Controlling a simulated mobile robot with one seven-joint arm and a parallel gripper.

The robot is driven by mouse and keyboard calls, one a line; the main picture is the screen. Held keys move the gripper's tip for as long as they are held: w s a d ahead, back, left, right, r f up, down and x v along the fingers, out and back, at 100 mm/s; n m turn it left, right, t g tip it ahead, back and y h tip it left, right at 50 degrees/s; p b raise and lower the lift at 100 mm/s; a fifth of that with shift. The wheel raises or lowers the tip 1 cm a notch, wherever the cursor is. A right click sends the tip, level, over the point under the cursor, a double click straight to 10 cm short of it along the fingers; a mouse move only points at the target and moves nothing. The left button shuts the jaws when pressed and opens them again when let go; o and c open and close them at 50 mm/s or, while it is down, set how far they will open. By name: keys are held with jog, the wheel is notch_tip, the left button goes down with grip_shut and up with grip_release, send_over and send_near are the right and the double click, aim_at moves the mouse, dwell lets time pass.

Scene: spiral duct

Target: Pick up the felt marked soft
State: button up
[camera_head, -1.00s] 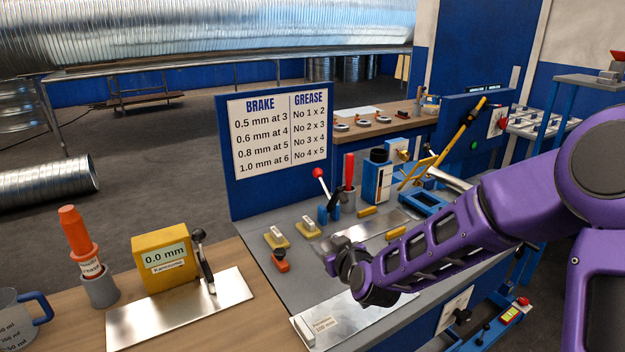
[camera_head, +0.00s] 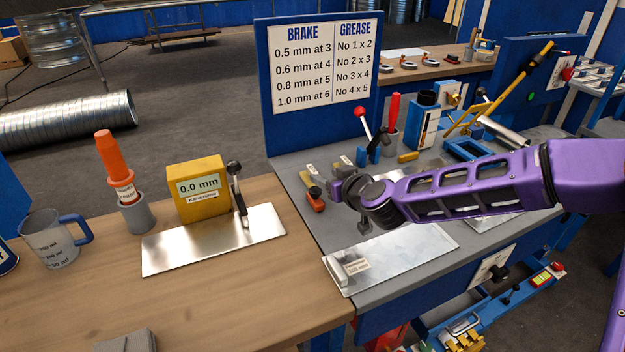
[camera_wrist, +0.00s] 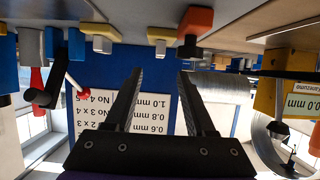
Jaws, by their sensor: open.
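I cannot make out any felt with a readable "soft" mark in either view. Two small blocks on yellow pads lie on the grey bench by the sign; one yellow pad (camera_wrist: 160,35) and the other (camera_wrist: 98,28) show in the upside-down wrist view. An orange piece with a dark knob (camera_head: 315,199) lies beside them. A grey stack (camera_head: 125,342), cut off at the bottom edge of the head view, has no readable label. My gripper (camera_wrist: 160,75) is open, with nothing between its fingers. In the head view it is above the grey bench, its fingers mostly hidden by my wrist.
A yellow gauge (camera_head: 198,190) stands by a metal plate (camera_head: 215,240) on the wooden top. A jug (camera_head: 52,242) and an orange bottle in a grey holder (camera_head: 137,215) stand left. The blue sign board (camera_head: 272,120) rises behind. The front wooden top is mostly clear.

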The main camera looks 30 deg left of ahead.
aim_at(314, 171)
jog(key=shift+f+x, duration=0.1)
jog(key=shift+x, duration=1.8)
jog(key=shift+f+x, duration=0.15)
jog(key=shift+x, duration=1.75)
jog(key=shift+d, duration=0.1)
grip_shut()
